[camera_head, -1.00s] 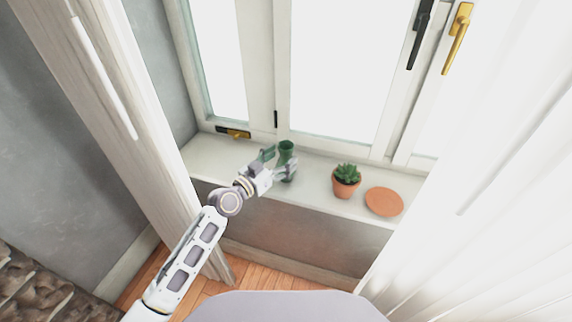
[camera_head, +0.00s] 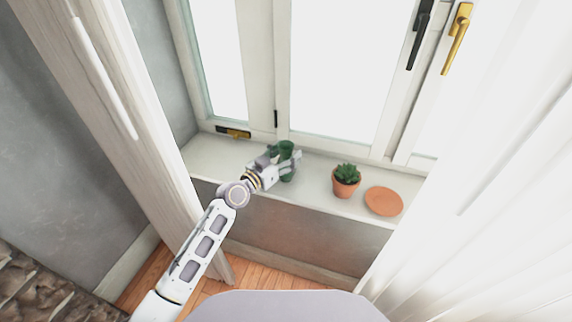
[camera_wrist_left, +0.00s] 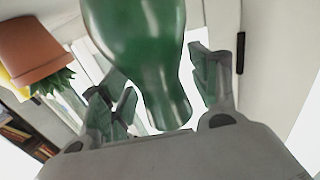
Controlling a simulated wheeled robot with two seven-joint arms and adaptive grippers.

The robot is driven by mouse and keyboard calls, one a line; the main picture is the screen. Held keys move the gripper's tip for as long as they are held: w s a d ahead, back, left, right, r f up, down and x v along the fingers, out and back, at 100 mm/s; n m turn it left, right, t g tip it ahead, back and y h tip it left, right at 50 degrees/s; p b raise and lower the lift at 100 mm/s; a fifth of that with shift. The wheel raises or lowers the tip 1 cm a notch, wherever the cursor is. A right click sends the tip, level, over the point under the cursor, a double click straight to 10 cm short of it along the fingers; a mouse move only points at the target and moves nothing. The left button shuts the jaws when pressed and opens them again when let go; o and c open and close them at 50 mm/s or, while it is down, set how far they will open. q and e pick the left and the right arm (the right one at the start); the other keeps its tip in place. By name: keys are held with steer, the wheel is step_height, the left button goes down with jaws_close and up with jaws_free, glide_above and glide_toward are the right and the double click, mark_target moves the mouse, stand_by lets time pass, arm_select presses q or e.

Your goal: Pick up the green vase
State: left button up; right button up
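The green vase (camera_head: 286,147) stands on the white windowsill, its lower part partly hidden by my left gripper (camera_head: 284,158). In the left wrist view, the vase (camera_wrist_left: 158,60) is large and close, between the two spread fingers of the left gripper (camera_wrist_left: 163,95). Gaps show beside the vase's narrow end, and I see no clear grip on it. My right gripper is not in view.
A small potted succulent (camera_head: 346,180) and a terracotta saucer (camera_head: 384,201) stand on the windowsill (camera_head: 315,187) to the right of the vase. The window frame (camera_head: 281,70) rises behind. A white curtain (camera_head: 490,190) hangs at the right.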

arm_select(q)
steer(key=c, duration=1)
steer(key=shift+r, duration=0.1)
steer(key=shift+c, duration=0.2)
steer(key=shift+r, duration=0.1)
